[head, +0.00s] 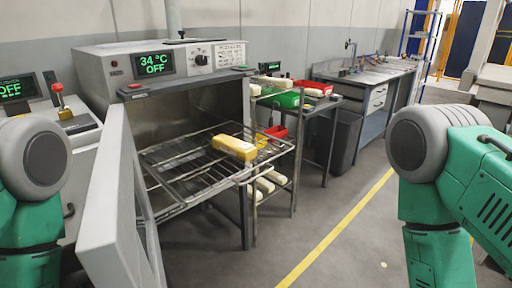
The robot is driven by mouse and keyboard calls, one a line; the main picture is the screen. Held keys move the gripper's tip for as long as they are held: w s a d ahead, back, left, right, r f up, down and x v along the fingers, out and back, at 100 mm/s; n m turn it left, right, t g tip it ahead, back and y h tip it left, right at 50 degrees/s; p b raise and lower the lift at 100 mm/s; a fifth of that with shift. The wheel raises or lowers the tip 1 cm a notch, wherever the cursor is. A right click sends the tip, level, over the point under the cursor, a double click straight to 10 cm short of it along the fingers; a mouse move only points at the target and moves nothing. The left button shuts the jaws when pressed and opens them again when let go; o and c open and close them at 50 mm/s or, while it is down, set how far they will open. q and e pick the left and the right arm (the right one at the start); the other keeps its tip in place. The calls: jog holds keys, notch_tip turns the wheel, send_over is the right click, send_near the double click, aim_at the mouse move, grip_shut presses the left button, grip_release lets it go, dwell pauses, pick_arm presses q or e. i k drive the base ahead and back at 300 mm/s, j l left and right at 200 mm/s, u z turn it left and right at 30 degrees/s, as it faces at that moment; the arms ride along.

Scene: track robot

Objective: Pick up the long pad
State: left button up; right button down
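A long yellow pad with a pale top (235,146) lies flat on the wire rack (185,171) that sticks out of the open oven (190,108). More pale long pads (263,186) lie on a lower shelf of the cart beside the rack. The frame does not show for certain which pad the task means. My green and grey arms show at the left and right edges, apart from the pads. Neither gripper is in view.
The open oven door (118,200) stands between my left arm and the rack. The cart (297,150) holds green and red bins (285,100). A workbench (370,76) stands farther back. The floor right of the cart is clear, with a yellow line (335,230).

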aim_at(242, 150)
jog(key=l+u, duration=0.4)
jog(key=u, duration=0.15)
jog(key=i+l+u, duration=0.15)
jog(key=l+u, duration=0.3)
jog(key=l, duration=0.15)
jog(key=l+u, duration=0.4)
jog(key=l, duration=0.2)
jog(key=l+u, duration=0.45)
jog(key=l, duration=0.15)
